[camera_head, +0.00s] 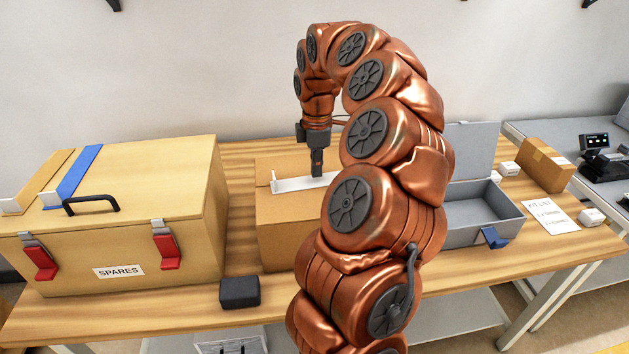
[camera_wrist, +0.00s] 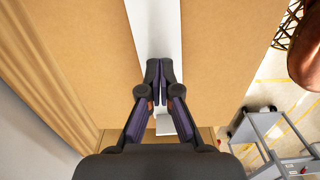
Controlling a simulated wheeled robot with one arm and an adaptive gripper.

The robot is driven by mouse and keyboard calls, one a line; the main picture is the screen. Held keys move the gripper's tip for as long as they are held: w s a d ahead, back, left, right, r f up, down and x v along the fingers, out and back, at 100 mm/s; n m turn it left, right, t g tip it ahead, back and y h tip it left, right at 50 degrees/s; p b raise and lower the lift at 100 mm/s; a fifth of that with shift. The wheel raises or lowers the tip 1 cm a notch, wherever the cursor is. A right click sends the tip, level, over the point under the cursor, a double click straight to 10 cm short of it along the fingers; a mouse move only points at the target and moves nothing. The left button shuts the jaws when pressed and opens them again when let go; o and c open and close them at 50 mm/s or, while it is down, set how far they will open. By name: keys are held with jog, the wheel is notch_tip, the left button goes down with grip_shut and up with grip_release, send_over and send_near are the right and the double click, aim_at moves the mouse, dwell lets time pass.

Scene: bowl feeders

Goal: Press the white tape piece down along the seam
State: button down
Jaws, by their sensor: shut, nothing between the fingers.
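The white tape piece (camera_head: 294,185) lies along the top of a cardboard box (camera_head: 283,228). Its left end shows a small upturned flap in the head view. My gripper (camera_head: 317,174) is shut and empty, pointing down at the tape. In the wrist view, the shut fingertips (camera_wrist: 160,66) are over the white tape strip (camera_wrist: 154,28), with brown box top (camera_wrist: 222,45) on both sides. I cannot tell whether the tips touch the tape. The seam is hidden under the tape, and my arm hides the right part of the box.
A tan SPARES case (camera_head: 190,205) with blue tape (camera_head: 75,172) and red latches stands left. A small black block (camera_head: 239,291) sits at the front. A grey open case (camera_head: 472,222), a kit list (camera_head: 551,216) and a small carton (camera_head: 545,165) are right on the wooden table (camera_head: 180,308).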

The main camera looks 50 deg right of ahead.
aim_at(306, 182)
jog(key=shift+f+b, duration=0.45)
jog(key=shift+f, duration=0.45)
dwell(0.5)
jog(key=shift+w+a, duration=0.5)
jog(key=shift+a, duration=0.3)
jog(key=shift+w+a, duration=0.45)
jog(key=shift+a, duration=0.35)
jog(key=shift+w+a, duration=0.5)
jog(key=shift+a, duration=0.3)
jog(key=shift+d, duration=0.1)
jog(key=shift+s+d+r, duration=0.1)
jog(key=shift+s+d, duration=0.3)
jog(key=shift+d, duration=0.2)
jog(key=shift+s+d, duration=0.35)
jog(key=shift+d, duration=0.25)
jog(key=shift+d, duration=0.1)
